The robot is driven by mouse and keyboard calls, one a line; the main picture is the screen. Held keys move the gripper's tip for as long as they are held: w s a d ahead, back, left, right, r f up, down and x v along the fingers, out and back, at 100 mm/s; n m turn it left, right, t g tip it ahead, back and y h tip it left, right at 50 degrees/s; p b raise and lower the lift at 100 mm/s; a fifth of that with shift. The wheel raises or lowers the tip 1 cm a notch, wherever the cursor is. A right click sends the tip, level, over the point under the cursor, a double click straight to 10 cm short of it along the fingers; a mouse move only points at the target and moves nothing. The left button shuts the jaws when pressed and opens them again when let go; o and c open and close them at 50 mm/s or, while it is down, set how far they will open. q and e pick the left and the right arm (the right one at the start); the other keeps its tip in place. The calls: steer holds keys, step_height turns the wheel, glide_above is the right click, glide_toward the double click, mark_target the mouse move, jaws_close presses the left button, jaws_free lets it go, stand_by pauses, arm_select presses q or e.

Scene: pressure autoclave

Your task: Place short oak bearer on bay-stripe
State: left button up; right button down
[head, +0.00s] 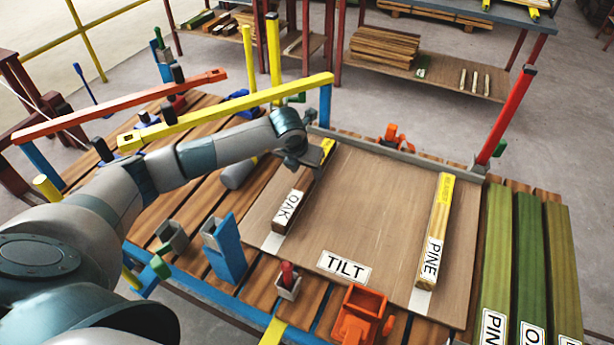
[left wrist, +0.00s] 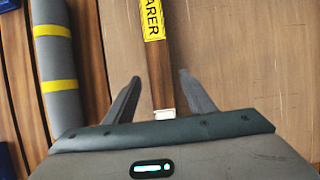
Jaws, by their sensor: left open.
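The short oak bearer (head: 275,218) lies at the left of the tilt board (head: 350,215), with an OAK label near its front end and a yellow label towards the back. A pale stripe (head: 272,242) shows on the board just past its front end. My left gripper (head: 302,161) is over the bearer's middle, hiding part of it. In the left wrist view the open fingers (left wrist: 159,78) stand on either side of the bearer (left wrist: 158,70), with gaps on both sides. I cannot tell the height of the fingers. My right gripper is not in view.
A pine bearer (head: 437,225) lies along the board's right side. A grey cylinder with yellow bands (left wrist: 58,70) lies left of the gripper. Yellow (head: 230,113) and orange (head: 120,105) bars stand raised behind my arm. The board's middle is clear.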

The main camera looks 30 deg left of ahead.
mark_target(303, 183)
arm_select(q)
steer(key=v, duration=0.3)
steer(key=shift+r+b, duration=0.1)
steer(key=shift+b, duration=0.2)
steer(key=v, duration=0.4)
steer(key=shift+r+b, duration=0.1)
steer(key=shift+b, duration=0.25)
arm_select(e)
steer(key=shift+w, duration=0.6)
